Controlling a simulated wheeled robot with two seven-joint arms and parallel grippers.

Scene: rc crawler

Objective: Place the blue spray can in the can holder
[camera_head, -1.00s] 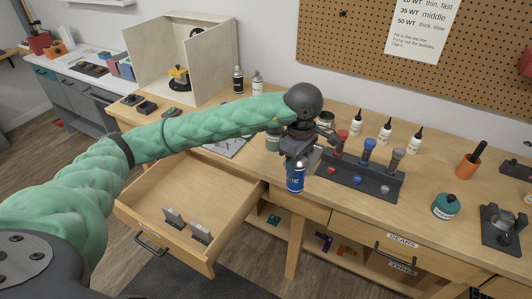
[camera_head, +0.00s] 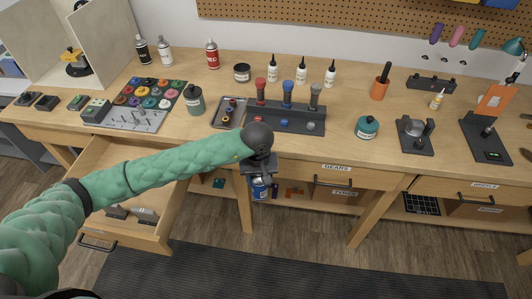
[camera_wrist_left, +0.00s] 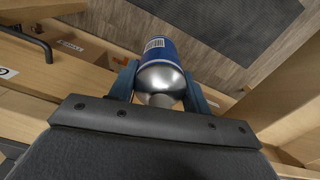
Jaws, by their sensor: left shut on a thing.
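The blue spray can (camera_head: 260,190) hangs below my left gripper (camera_head: 259,175), in front of the workbench's front edge and over the floor. In the left wrist view, the can's blue body and silver domed top (camera_wrist_left: 161,78) show between the two fingers of the left gripper (camera_wrist_left: 162,92), which is shut on it. Black, white and red spray cans (camera_head: 211,54) stand at the back left of the bench. I cannot make out for certain which thing is the can holder. My right gripper is not in view.
An open drawer (camera_head: 120,188) juts out left of the can. A dark rack (camera_head: 285,119) with red, blue and grey-topped items stands on the bench behind my gripper. A teal jar (camera_head: 367,127) is to its right. The bench (camera_head: 340,145) has free room between them.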

